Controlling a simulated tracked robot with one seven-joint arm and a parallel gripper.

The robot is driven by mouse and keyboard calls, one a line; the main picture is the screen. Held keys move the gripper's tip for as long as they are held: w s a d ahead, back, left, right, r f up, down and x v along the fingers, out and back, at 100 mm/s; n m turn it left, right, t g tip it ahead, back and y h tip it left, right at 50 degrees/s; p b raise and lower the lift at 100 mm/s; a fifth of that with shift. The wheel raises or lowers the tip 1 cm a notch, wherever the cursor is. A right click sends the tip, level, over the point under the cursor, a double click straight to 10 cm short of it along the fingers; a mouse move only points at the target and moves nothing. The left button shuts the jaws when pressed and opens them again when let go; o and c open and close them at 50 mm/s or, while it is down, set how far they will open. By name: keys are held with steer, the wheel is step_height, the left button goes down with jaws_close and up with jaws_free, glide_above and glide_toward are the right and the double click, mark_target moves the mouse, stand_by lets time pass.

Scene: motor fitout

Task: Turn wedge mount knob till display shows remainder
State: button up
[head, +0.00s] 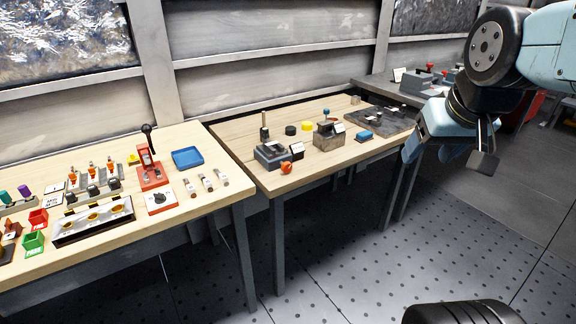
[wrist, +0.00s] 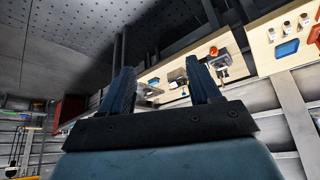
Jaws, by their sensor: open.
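The display's reading is too small to make out. In the wrist view the scene is upside down; the knob (wrist: 213,50) and the mount (wrist: 221,62) show small and far off, beyond the right finger. My gripper (wrist: 160,72) is open and empty. In the head view it hangs high at the right, well apart from the knob.
The left table (head: 215,225) is crowded. The perforated floor (head: 340,240) in front is clear.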

mark_target(288, 169)
steer(key=shift+o, duration=0.6)
steer(key=w+f+n, duration=0.2)
steer(key=w+f, duration=0.1)
steer(key=w, duration=0.7)
steer(key=shift+f+n+t+y, duration=0.25)
steer(key=shift+n+t+y, duration=0.05)
steer(key=shift+n+t, duration=0.1)
steer(key=w+a+f+n+t+h, duration=0.25)
steer(key=w+f+n+t, duration=0.45)
steer(key=w+f+n, duration=1.6)
steer(key=a+f+n+t+y, duration=0.1)
steer(key=a+f+n+y, duration=0.3)
steer(key=a+n+y, duration=0.45)
steer(key=a+f+n+y, duration=0.35)
steer(key=a+n, duration=0.25)
steer(key=n, duration=0.5)
steer(key=shift+m, duration=0.25)
steer(key=x, duration=1.4)
steer(key=shift+w+d+f, duration=0.2)
steer(key=shift+w+f, duration=0.05)
steer(key=shift+f, duration=0.05)
steer(key=shift+c, duration=0.3)
